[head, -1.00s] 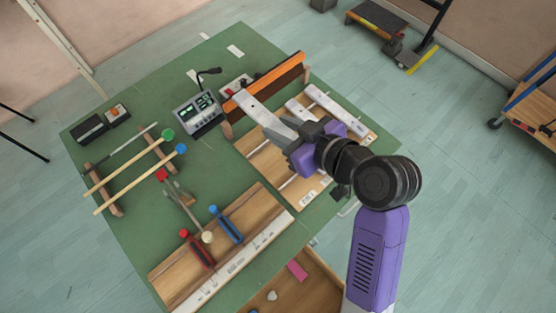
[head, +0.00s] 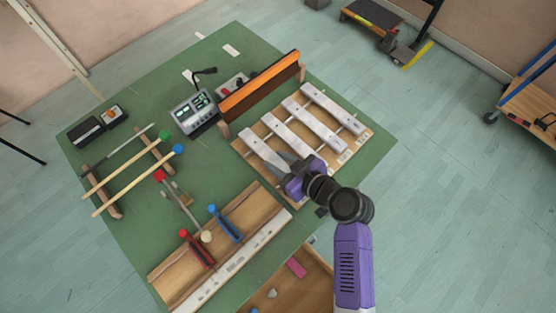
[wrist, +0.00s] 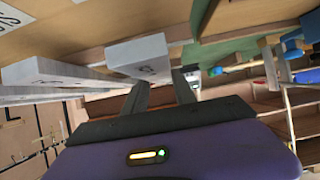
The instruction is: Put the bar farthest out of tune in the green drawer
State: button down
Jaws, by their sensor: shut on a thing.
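Several pale metal bars lie side by side on a wooden frame (head: 345,158) on the green table. My gripper (head: 284,160) is shut on the near end of the leftmost bar (head: 262,149), low over the frame's left side. Whether this bar rests fully on the frame I cannot tell. In the wrist view, my fingers (wrist: 160,88) are at the end of this marked bar (wrist: 140,54), with another bar (wrist: 45,72) to its left. An open wooden drawer (head: 312,262) shows at the table's near edge; no green front is visible on it.
A grey device with a lit screen (head: 193,113) and an orange-topped board (head: 262,85) stand behind the bars. Mallets (head: 130,180) lie on supports at left. A wooden tray with red and blue handled tools (head: 225,225) lies in front. A pink piece (head: 296,268) is in the drawer.

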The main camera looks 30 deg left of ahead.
jog(key=shift+f, duration=0.2)
jog(key=shift+f+b, duration=0.25)
jog(key=shift+b, duration=0.05)
jog(key=c, duration=1)
grip_release()
jog(key=shift+r+p, duration=0.15)
jog(key=shift+p, duration=0.25)
